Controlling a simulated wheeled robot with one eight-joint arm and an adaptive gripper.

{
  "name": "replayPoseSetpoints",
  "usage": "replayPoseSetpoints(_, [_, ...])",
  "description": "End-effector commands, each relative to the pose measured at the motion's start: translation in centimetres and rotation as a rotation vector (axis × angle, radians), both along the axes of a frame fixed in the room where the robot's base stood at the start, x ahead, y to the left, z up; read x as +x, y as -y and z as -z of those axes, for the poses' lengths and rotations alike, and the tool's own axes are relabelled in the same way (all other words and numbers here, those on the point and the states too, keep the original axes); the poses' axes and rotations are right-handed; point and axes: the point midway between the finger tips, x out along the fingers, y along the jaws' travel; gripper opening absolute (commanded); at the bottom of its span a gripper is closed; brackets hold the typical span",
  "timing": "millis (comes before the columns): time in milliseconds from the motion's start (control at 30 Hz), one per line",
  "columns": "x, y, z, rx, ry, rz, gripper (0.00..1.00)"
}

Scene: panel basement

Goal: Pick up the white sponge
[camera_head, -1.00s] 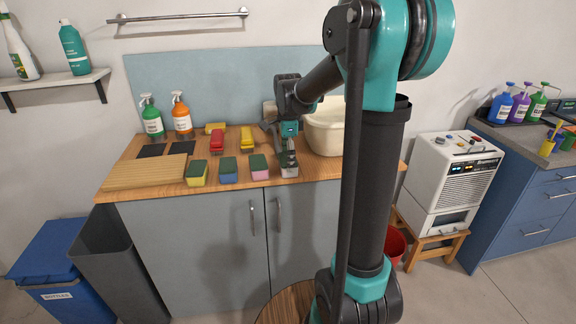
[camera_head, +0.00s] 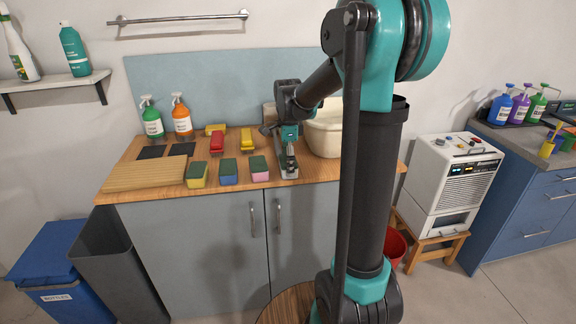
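The white sponge (camera_head: 289,175) stands near the front edge of the wooden counter, at the right end of a row of sponges. Only a small pale part of it shows, as my gripper covers most of it. My gripper (camera_head: 290,165) points down at the sponge from above, with its fingers right at it. The fingers are too small and overlapped to tell whether they are open or closed on it.
Pink (camera_head: 260,174), blue (camera_head: 229,179) and yellow (camera_head: 197,182) sponges with green tops stand left of it. Red (camera_head: 217,143) and yellow (camera_head: 247,141) items lie behind. A cream basin (camera_head: 325,135) is close on the right. A wooden board (camera_head: 145,173) lies at left.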

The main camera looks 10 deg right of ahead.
Motion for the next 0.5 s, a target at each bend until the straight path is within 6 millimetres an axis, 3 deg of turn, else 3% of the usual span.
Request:
replayPoseSetpoints(267, [0.0,0.0,-2.1,0.000,0.000,0.000,0.70])
replayPoseSetpoints(500, [0.0,0.0,-8.1,0.000,0.000,0.000,0.70])
